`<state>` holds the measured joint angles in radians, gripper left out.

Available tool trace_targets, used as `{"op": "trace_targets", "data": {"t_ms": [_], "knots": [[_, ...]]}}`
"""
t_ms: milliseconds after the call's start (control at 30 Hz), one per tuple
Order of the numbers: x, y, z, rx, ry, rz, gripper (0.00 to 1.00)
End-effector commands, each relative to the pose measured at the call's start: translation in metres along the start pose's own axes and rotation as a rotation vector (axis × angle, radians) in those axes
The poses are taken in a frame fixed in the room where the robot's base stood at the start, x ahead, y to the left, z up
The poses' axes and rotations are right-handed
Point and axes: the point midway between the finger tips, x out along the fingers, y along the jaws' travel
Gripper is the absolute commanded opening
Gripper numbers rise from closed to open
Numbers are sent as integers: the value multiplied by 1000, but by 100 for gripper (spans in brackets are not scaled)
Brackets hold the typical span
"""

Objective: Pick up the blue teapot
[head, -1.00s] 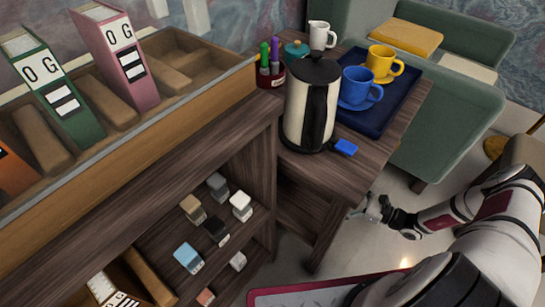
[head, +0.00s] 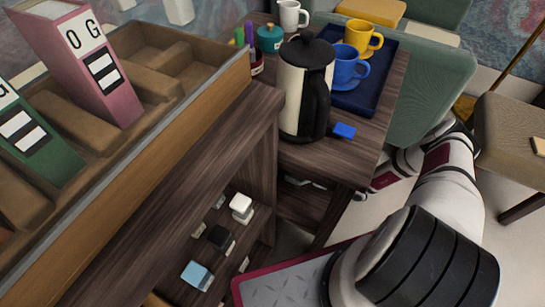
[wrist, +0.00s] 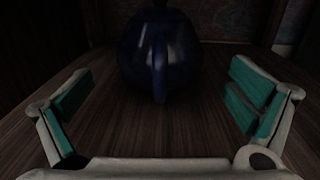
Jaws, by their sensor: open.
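The blue teapot (wrist: 158,48) shows in the wrist view as a dark, rounded blue body, upright on a dim wooden surface, with a narrow curved part facing me. Its top is cut off by the frame edge. My gripper (wrist: 160,100) is open, with one teal-padded finger on each side of the picture. The teapot is ahead of it, centred between the fingers and apart from them. In the head view the teapot is not visible, and my arm reaches in under the side table's top, which mostly hides my gripper.
The side table (head: 350,160) carries a cream and black kettle (head: 302,90), a blue tray (head: 352,102) with a blue cup (head: 347,68) and a yellow cup (head: 362,38). A shelf unit (head: 190,165) stands left, a brown seat (head: 512,135) right. The space around the teapot is dim.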

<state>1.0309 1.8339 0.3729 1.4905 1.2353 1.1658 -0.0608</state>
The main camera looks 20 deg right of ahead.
Motion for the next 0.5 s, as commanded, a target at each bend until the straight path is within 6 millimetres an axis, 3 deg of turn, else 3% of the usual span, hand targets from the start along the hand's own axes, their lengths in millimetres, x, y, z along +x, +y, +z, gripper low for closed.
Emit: {"op": "trace_targets", "data": {"t_ms": [333,500], "knots": [[24,0,0,-1,-1,1,100],[46,0,2,0,-1,2,100]]}}
